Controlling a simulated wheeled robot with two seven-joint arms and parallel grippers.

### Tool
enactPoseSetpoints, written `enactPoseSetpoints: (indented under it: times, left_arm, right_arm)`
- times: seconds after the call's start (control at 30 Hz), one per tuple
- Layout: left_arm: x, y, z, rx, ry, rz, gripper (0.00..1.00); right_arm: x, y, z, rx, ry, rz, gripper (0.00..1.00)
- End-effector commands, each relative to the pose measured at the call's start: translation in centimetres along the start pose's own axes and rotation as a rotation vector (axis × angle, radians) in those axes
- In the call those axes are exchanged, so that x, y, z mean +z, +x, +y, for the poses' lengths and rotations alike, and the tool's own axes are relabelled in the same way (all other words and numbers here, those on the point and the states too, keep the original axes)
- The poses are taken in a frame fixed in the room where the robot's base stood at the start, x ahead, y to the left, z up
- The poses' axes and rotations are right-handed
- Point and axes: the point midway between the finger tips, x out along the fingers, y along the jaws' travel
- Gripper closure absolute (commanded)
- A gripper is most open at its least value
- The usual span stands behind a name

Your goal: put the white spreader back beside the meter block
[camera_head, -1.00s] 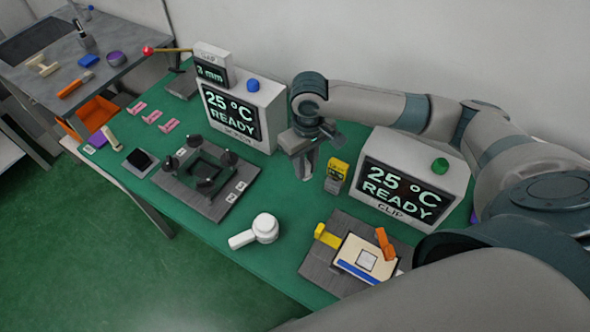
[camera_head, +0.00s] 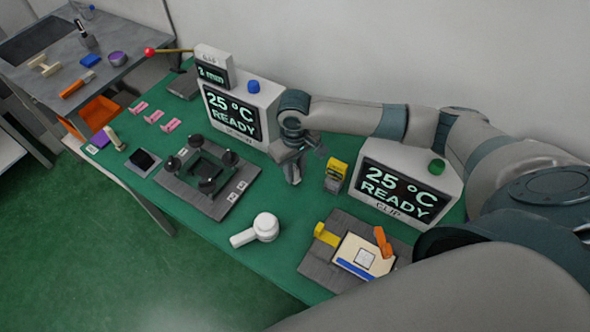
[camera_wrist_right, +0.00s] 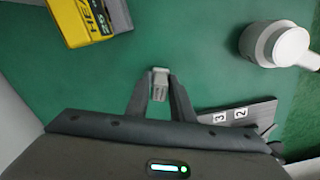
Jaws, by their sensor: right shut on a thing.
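My right gripper (camera_head: 294,176) is over the green table, between the left READY box and the yellow block. In the right wrist view, my right gripper (camera_wrist_right: 160,88) is shut on a small pale grey-white piece (camera_wrist_right: 160,79), which I take for the white spreader; its lower part is hard to make out. The yellow block with a grey face (camera_head: 336,177), which I take for the meter block, stands to the right of the gripper, apart from it. It also shows at the top left of the wrist view (camera_wrist_right: 88,20). My left gripper is not in view.
A white round-headed tool (camera_head: 260,229) lies in front. A dark four-post fixture (camera_head: 176,187) is to the left, and a grey base with yellow and orange levers (camera_head: 313,266) to the right. Two READY boxes (camera_head: 270,100) (camera_head: 445,173) stand behind. Green table between is clear.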

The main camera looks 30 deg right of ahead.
Motion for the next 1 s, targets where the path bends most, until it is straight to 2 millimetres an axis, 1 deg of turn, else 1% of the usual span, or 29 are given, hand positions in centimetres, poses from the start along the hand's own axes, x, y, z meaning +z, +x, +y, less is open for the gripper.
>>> enactPoseSetpoints:
  times: [0.1, 0.47, 0.5, 0.57, 0.87, 1.0]
  left_arm:
    - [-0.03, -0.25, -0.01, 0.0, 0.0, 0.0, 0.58]
    - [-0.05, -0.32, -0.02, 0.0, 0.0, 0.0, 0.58]
    - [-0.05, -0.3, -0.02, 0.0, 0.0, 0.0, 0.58]
    - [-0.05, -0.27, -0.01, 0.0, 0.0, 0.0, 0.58]
    - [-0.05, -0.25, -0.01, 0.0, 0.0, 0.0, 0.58]
    - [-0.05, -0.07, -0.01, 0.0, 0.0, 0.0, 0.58]
  right_arm:
    - [0.0, 0.55, 0.02, 0.0, 0.0, 0.0, 0.99]
    - [0.03, 0.83, 0.01, 0.0, 0.0, 0.0, 0.99]
    - [0.02, 0.87, 0.01, 0.0, 0.0, 0.0, 0.74]
    - [0.02, 0.87, 0.01, 0.0, 0.0, 0.0, 0.6]
    - [0.01, 0.83, 0.04, 0.0, 0.0, 0.0, 0.6]
    - [-0.03, 0.47, 0.06, 0.001, 0.0, 0.001, 0.6]
